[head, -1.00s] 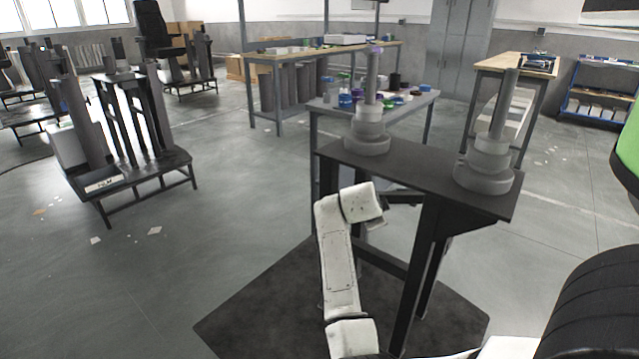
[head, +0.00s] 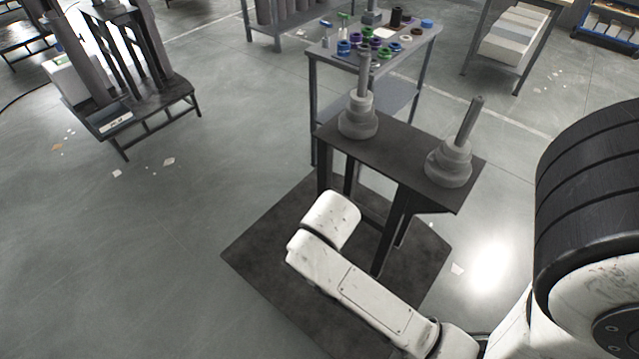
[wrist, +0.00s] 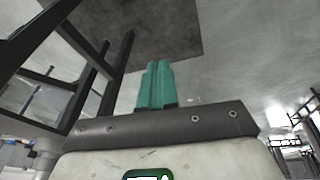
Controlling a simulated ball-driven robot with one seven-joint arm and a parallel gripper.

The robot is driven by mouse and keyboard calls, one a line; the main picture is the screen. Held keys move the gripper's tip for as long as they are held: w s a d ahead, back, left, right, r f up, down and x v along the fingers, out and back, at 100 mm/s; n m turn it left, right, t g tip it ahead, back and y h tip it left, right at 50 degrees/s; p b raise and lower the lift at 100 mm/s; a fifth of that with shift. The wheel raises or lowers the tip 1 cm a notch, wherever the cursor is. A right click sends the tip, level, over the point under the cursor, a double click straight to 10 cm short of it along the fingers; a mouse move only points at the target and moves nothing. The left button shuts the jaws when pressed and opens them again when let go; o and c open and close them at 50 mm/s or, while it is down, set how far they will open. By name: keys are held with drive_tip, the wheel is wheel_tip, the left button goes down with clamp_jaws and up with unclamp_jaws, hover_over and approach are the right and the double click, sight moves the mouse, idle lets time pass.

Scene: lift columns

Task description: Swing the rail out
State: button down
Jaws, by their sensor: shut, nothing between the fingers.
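A dark stand (head: 408,160) with a flat top carries two grey stepped columns, a left one (head: 358,118) and a right one (head: 450,163). Its dark legs and bars also show in the wrist view (wrist: 88,72), left of my gripper. I cannot tell which part of it is the rail. My gripper (wrist: 158,66) shows teal fingers shut together and empty, apart from the bars. In the head view my white arm is in front of the stand's left side; the gripper itself is hidden there.
A dark mat (head: 262,250) lies under the stand. A workbench (head: 325,52) with small coloured parts stands behind it. Another dark stand (head: 165,105) is at the upper left. The floor between is mostly clear, with a few paper scraps.

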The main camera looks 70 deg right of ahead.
drive_tip(key=s+a+r+n+g+y+p, duration=0.1)
drive_tip(key=s+a+r+n+y+p, duration=0.1)
drive_tip(key=s+a+r+n+p, duration=0.2)
drive_tip(key=s+a+r, duration=0.1)
drive_tip(key=a, duration=0.2)
drive_tip(key=shift+a+n, duration=0.25)
drive_tip(key=shift+n, duration=0.15)
drive_tip(key=shift+r, duration=0.15)
